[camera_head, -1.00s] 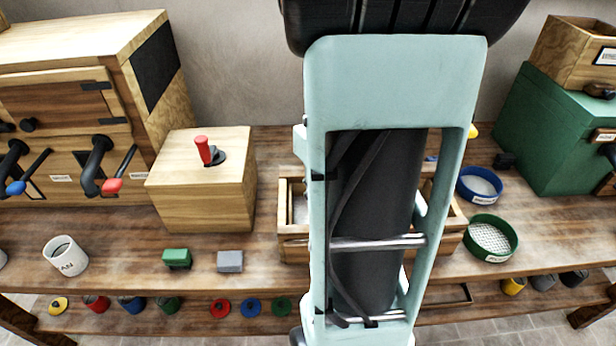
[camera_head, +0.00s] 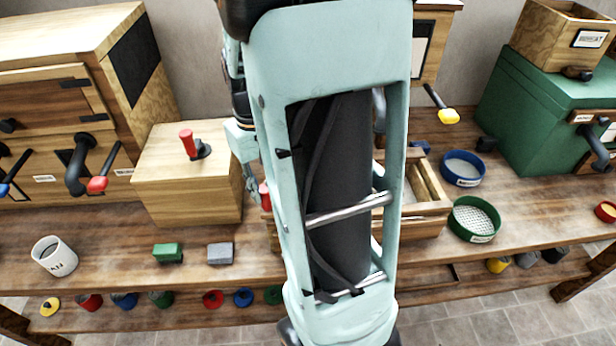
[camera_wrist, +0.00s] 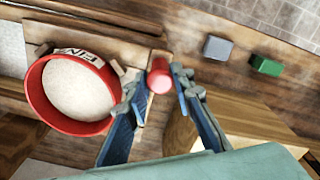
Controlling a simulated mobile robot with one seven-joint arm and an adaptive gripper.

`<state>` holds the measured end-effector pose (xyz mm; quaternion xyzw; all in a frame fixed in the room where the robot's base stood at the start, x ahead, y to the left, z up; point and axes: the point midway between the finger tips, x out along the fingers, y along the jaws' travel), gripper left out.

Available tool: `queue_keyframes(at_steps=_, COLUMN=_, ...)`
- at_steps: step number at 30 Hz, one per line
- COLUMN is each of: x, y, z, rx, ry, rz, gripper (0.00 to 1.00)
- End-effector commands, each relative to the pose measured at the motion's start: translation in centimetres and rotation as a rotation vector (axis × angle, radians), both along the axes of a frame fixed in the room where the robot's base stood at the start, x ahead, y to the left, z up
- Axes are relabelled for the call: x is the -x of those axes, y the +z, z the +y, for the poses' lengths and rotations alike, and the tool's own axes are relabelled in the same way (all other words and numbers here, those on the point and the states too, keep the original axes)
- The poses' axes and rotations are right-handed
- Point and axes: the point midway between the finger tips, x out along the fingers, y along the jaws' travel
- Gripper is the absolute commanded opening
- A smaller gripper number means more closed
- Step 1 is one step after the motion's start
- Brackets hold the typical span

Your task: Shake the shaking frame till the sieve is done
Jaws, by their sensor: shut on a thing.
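The shaking frame (camera_head: 420,226) is a light wooden tray on the bench, partly hidden behind my arm in the head view. In the wrist view a red sieve (camera_wrist: 33,92) labelled FINE sits in it, with pale material inside. A red upright handle (camera_wrist: 160,76) stands at the frame's end beside the sieve. My gripper (camera_wrist: 156,84) is shut on this handle, one blue-grey finger on each side. In the head view the handle (camera_head: 264,195) shows only in part beside my arm.
A wooden box (camera_head: 185,200) with a red-topped lever stands just left of the frame. Green (camera_head: 167,251) and grey (camera_head: 220,252) blocks lie in front. Blue (camera_head: 463,183) and green (camera_head: 453,222) sieves stand close on the right. A yellow-tipped crank (camera_head: 448,115) juts out behind.

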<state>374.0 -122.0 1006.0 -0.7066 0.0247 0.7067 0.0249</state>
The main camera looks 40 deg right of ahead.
Motion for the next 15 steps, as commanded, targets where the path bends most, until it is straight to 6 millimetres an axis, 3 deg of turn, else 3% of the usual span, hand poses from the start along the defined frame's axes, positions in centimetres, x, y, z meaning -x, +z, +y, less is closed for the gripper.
queue_keyframes(at_steps=15, x=4.4, y=-0.1, z=-6.6, rx=0.002, ry=-0.006, rz=-0.002, gripper=0.05)
